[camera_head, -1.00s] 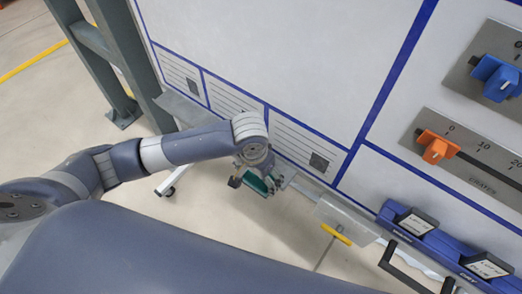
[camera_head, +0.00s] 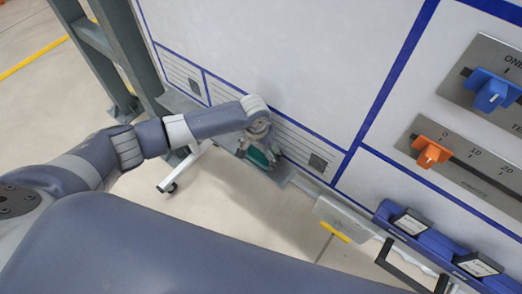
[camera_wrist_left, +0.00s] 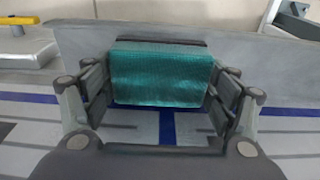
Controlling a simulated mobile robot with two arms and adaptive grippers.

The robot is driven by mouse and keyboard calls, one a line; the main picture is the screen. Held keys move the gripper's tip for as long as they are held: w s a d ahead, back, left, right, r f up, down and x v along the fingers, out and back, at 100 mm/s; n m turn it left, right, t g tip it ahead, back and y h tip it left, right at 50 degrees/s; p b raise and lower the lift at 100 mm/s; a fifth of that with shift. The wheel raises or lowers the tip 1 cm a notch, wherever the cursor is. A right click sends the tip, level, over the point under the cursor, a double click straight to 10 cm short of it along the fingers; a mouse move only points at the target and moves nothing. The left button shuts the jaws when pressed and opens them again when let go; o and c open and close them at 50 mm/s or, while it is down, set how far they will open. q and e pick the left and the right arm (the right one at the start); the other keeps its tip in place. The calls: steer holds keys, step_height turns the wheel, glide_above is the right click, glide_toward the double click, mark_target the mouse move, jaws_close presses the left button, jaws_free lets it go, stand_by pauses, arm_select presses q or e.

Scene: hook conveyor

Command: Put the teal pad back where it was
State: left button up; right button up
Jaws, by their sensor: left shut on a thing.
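The teal pad (camera_head: 258,156) is a small ribbed block with a dark backing. It sits between the fingers of my left gripper (camera_head: 264,149), close to the lower edge of the white board, above a grey metal ledge (camera_head: 280,172). In the left wrist view the pad (camera_wrist_left: 162,77) fills the space between the two fingers of the left gripper (camera_wrist_left: 160,90), which are shut on it. The ledge (camera_wrist_left: 270,55) runs behind the pad there; I cannot tell whether the pad touches it. My right gripper is out of view.
A second small ledge (camera_head: 345,218) with a yellow handle (camera_head: 334,233) is to the right. A blue knob (camera_head: 492,92) and an orange knob (camera_head: 431,152) are on the board. A grey post (camera_head: 95,60) stands left.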

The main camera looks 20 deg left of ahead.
mark_target(258, 156)
arm_select(q)
steer(key=o, duration=0.9)
steer(key=shift+o, duration=0.2)
steer(key=shift+r, duration=0.35)
step_height(258, 156, up, 11)
steer(key=s+b, duration=0.1)
steer(key=shift+s+a+r, duration=0.15)
steer(key=shift+s+a, duration=0.05)
